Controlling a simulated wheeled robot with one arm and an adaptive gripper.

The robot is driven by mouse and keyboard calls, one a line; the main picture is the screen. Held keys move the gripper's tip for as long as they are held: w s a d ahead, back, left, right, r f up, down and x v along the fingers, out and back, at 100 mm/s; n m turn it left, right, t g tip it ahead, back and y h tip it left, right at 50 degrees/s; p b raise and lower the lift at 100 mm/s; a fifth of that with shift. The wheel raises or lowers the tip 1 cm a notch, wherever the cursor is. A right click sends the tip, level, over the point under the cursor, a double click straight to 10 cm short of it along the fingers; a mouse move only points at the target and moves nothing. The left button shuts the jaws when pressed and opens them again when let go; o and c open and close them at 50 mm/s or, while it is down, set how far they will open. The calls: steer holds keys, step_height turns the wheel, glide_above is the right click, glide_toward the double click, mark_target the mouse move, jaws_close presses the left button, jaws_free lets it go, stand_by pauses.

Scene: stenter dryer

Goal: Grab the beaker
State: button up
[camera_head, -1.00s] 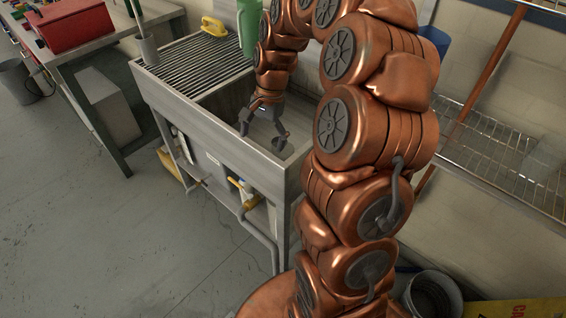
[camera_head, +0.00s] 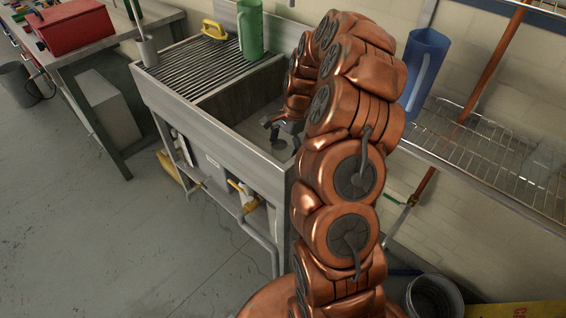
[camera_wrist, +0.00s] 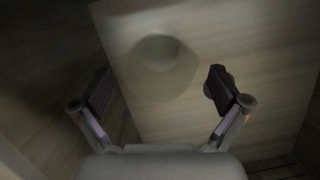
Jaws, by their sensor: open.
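A round, see-through vessel that looks like the beaker (camera_wrist: 158,68) shows in the wrist view, on the pale floor of the sink basin. I see it from above, and its outline is faint in the dim light. My gripper (camera_wrist: 161,88) is open and empty, with one finger on each side of the view and the beaker beyond the gap between them. In the head view my gripper (camera_head: 282,130) is down inside the sink (camera_head: 232,108), near its front right part. I cannot make out the beaker clearly in the head view.
A blue jug (camera_head: 424,70) is right of my arm, by the wire shelf (camera_head: 490,150). The basin walls surround my gripper closely.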

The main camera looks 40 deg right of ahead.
steer(key=p+x, duration=0.1)
steer(key=x, duration=0.3)
steer(key=shift+a+f, duration=0.15)
steer(key=c, duration=1.2)
steer(key=shift+c, duration=0.2)
